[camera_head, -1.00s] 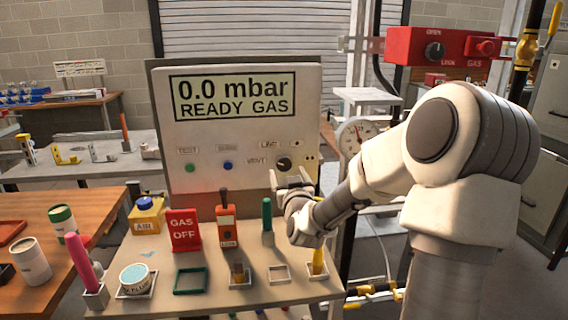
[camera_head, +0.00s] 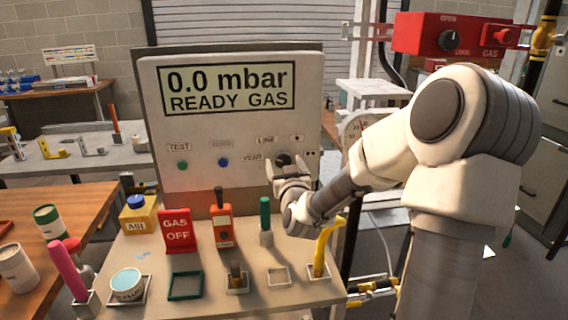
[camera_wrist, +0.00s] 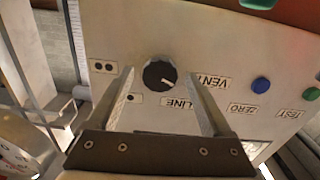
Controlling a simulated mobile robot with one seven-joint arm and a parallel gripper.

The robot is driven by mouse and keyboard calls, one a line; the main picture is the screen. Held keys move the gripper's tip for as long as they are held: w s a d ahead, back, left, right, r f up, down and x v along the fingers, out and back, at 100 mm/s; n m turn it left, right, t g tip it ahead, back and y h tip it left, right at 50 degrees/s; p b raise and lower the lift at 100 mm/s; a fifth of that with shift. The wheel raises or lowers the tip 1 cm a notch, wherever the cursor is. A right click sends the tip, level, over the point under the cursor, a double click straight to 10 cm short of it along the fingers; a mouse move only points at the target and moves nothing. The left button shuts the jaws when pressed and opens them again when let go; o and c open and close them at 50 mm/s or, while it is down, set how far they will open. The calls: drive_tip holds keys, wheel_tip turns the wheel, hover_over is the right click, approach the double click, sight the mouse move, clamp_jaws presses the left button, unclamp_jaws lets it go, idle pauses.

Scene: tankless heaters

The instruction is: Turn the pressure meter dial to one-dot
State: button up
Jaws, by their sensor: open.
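The pressure meter's dial is a small round black knob (camera_head: 283,158) at the lower right of the pale panel (camera_head: 225,130). It also shows in the wrist view (camera_wrist: 159,75), where its white mark points right and slightly down, toward the side with the LINE and VENT labels. The one-dot label (camera_wrist: 134,98) is below and left of the dial there, and the two-dot label (camera_wrist: 103,66) is farther left. My gripper (camera_head: 287,169) is open in front of the panel. In the wrist view its fingers (camera_wrist: 160,77) frame the dial, one on each side; contact cannot be told.
The display reads 0.0 mbar, READY GAS. Green (camera_head: 182,165) and blue (camera_head: 223,162) buttons sit left of the dial. Below my gripper, the bench holds a red GAS OFF sign (camera_head: 178,231), an orange meter (camera_head: 222,226), a green-handled tool (camera_head: 265,215) and a yellow tool (camera_head: 325,245).

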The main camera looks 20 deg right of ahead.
clamp_jaws()
idle(0.4)
drive_tip(key=shift+m+b, duration=0.3)
drive_tip(key=m+b, duration=0.1)
drive_tip(key=m, duration=0.2)
drive_tip(key=shift+m+b, duration=0.4)
drive_tip(key=m+b, duration=0.1)
drive_tip(key=m, duration=0.3)
drive_tip(key=shift+m, duration=0.3)
drive_tip(key=m+b, duration=0.1)
drive_tip(key=m, duration=0.3)
drive_tip(key=shift+b, duration=0.4)
drive_tip(key=shift+m+b, duration=0.45)
drive_tip(key=shift+m, duration=1.95)
